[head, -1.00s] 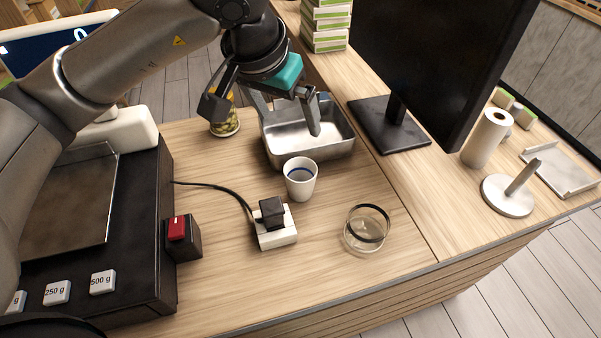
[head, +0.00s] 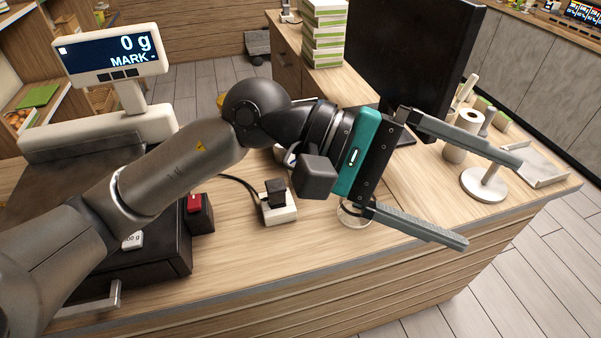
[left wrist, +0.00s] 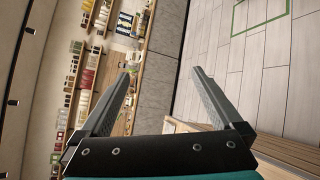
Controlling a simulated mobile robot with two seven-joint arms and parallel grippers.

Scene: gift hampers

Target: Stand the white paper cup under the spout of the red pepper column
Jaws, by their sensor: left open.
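The white paper cup (head: 281,156) is almost wholly hidden behind my left arm; only a sliver of its white side shows on the wooden counter. My left gripper (head: 492,202) is open and empty, held above the counter's right part with its fingers pointing right. In the left wrist view, the open fingers (left wrist: 161,75) have nothing between them and face the floor and far shelves. No red pepper column or spout can be made out in either view. My right gripper is not in view.
A scale with a display (head: 110,55) stands at the left. A black plug on a white socket block (head: 280,213) sits mid-counter. A glass jar (head: 352,216) is under my gripper. A black monitor (head: 415,60), a paper roll (head: 462,135) and a metal stand (head: 484,184) are behind and right.

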